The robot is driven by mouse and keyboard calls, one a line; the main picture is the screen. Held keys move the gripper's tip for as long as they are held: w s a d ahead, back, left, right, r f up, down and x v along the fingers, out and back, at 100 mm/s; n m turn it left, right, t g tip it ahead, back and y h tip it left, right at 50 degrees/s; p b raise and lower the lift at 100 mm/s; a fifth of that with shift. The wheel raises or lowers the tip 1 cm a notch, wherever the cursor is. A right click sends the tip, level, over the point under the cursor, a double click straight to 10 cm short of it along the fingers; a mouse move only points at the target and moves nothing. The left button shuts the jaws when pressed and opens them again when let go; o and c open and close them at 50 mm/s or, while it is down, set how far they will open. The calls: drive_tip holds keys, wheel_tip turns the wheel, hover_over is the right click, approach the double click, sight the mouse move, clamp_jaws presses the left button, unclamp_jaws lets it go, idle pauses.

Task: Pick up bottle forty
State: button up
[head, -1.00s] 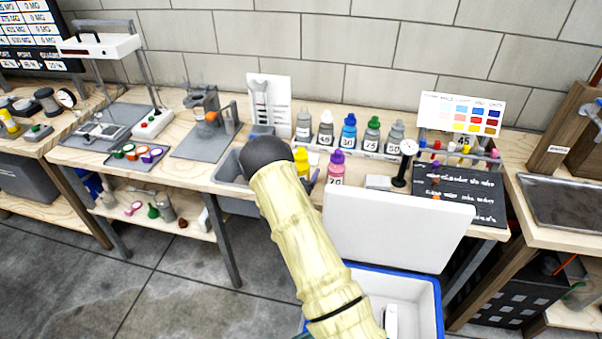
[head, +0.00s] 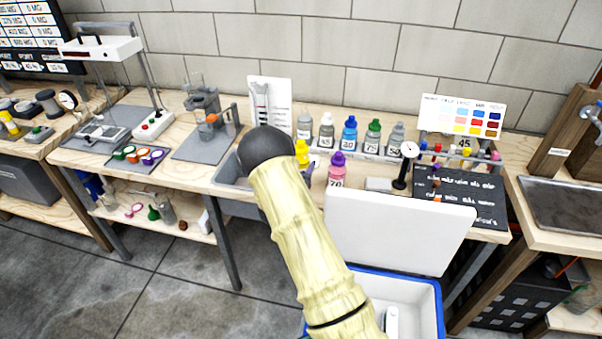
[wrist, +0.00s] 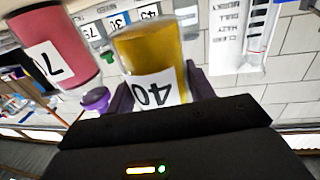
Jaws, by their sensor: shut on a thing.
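Bottle forty is yellow with a white "40" label. In the wrist view the bottle (wrist: 150,52) stands between the two dark purple fingers of my gripper (wrist: 158,76), which is shut on it. In the head view the yellow bottle (head: 302,150) shows just right of my arm's black joint, its lower part hidden behind my arm. I cannot tell clearly whether its base is off the bench.
The pink bottle "70" (head: 336,172) stands close to the right. Several labelled bottles stand in a row behind, including a blue one (head: 349,134). A grey basin (head: 229,172) is at left. An open white cooler (head: 400,232) is in front.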

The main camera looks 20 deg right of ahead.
sight(301, 147)
wheel_tip(301, 147, up, 6)
drive_tip(key=shift+d+r, duration=0.1)
drive_tip(key=shift+r, duration=0.1)
idle(0.7)
drive_tip(key=shift+r, duration=0.2)
wheel_tip(301, 147, up, 7)
drive_tip(key=shift+f+p, duration=0.2)
drive_tip(key=shift+p, duration=0.85)
drive_tip(key=s+a+f+n+t+y+p, duration=0.1)
drive_tip(key=s+a+f, duration=0.25)
drive_tip(key=f, duration=0.45)
drive_tip(key=s+a+f+n+t+y+p, duration=0.1)
drive_tip(key=s+a+f+y+p, duration=0.2)
drive_tip(key=f, duration=0.4)
drive_tip(key=s+a+f+n+t+y+p, duration=0.2)
drive_tip(key=s+a+f+n+y, duration=0.4)
drive_tip(key=s, duration=0.6)
drive_tip(key=shift+s+a+f+t+y, duration=0.3)
drive_tip(key=shift+a+f+y, duration=0.3)
drive_tip(key=shift+f+y, duration=0.45)
drive_tip(key=shift+d, duration=0.1)
